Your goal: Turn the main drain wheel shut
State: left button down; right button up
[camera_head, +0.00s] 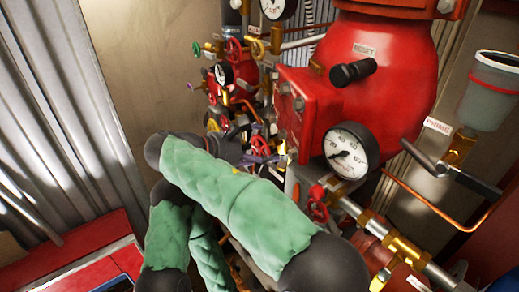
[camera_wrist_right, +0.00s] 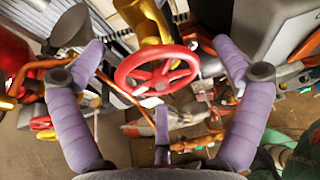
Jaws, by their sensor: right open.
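A red spoked handwheel (camera_wrist_right: 157,70) on a yellow brass body fills the middle of the right wrist view. I take it as the main drain wheel, but no label on it can be read. My right gripper (camera_wrist_right: 158,48) is open, its purple fingers spread left and right of the wheel with gaps on both sides; a third finger shows below. In the head view my right gripper (camera_head: 264,158) is partly hidden behind my green-sleeved arm, close to a red wheel (camera_head: 260,145). My left gripper is not in view.
A large red valve body (camera_head: 375,75) with a pressure gauge (camera_head: 350,151) stands to the right. Another red wheel (camera_head: 318,203) and brass pipes (camera_head: 405,247) lie below it. Several small valves crowd the back. A corrugated wall (camera_head: 60,120) is at left.

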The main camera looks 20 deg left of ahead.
jog(key=shift+w+d+f, duration=0.1)
jog(key=shift+w, duration=0.2)
jog(key=shift+s, duration=0.1)
jog(key=c, duration=1.1)
jog(key=o, duration=1.1)
jog(key=v, duration=1.2)
